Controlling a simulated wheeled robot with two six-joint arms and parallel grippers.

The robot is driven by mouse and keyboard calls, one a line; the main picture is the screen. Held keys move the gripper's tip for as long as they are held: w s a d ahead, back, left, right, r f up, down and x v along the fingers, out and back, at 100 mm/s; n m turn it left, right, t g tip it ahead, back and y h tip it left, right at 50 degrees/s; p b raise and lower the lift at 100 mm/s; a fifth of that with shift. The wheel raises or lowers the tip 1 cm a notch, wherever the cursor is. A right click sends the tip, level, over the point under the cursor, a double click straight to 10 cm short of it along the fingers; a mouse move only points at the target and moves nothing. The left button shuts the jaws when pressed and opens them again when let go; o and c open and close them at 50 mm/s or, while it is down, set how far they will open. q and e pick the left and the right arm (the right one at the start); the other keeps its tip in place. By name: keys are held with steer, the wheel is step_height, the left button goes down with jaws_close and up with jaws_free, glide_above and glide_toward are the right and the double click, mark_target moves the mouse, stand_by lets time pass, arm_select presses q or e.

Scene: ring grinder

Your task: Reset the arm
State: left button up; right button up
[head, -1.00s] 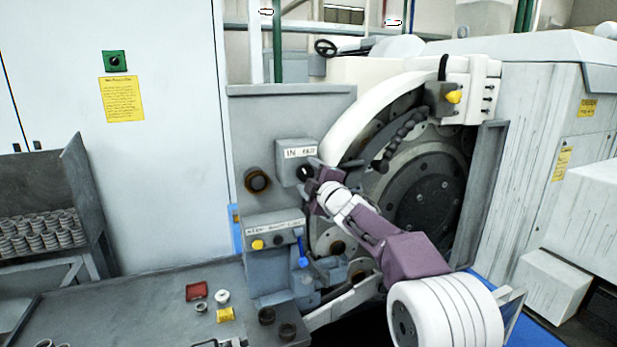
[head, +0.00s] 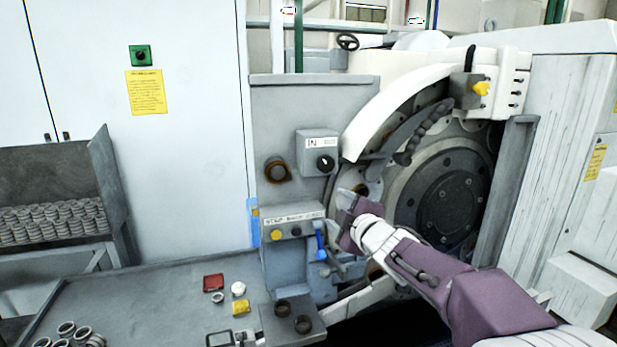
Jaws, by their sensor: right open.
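My right gripper (head: 350,195) is in front of the grinder (head: 440,190), its arm reaching in from the lower right. Its jaws are open and I see nothing held between them. The gripper is below and right of the grey box marked "IN" with a black knob (head: 326,163), and apart from it. The lower control box (head: 293,221) with a yellow button and a blue lever (head: 319,240) is just left of and below the gripper. My left gripper is not in view.
A grey worktable (head: 150,290) at lower left holds several loose rings (head: 75,334), a red piece (head: 213,282), a yellow piece (head: 241,307) and a white button (head: 238,288). A rack of many rings (head: 55,222) stands at far left. The large dark wheel sits right of the gripper.

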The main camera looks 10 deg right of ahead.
steer(key=s+d+f+m+g+h, duration=0.1)
steer(key=s+f+m+g, duration=0.15)
steer(key=f, duration=0.55)
steer(key=s+d+f+m+g+h, duration=0.1)
steer(key=s+f+m+g, duration=0.2)
steer(key=f, duration=0.5)
steer(key=s+f+m+g, duration=0.4)
steer(key=s+f, duration=0.5)
steer(key=s, duration=0.3)
steer(key=s+f+m+g, duration=0.5)
steer(key=s+f, duration=0.3)
steer(key=s, duration=0.5)
steer(key=shift+d+f+h, duration=0.3)
steer(key=shift+d+f, duration=0.05)
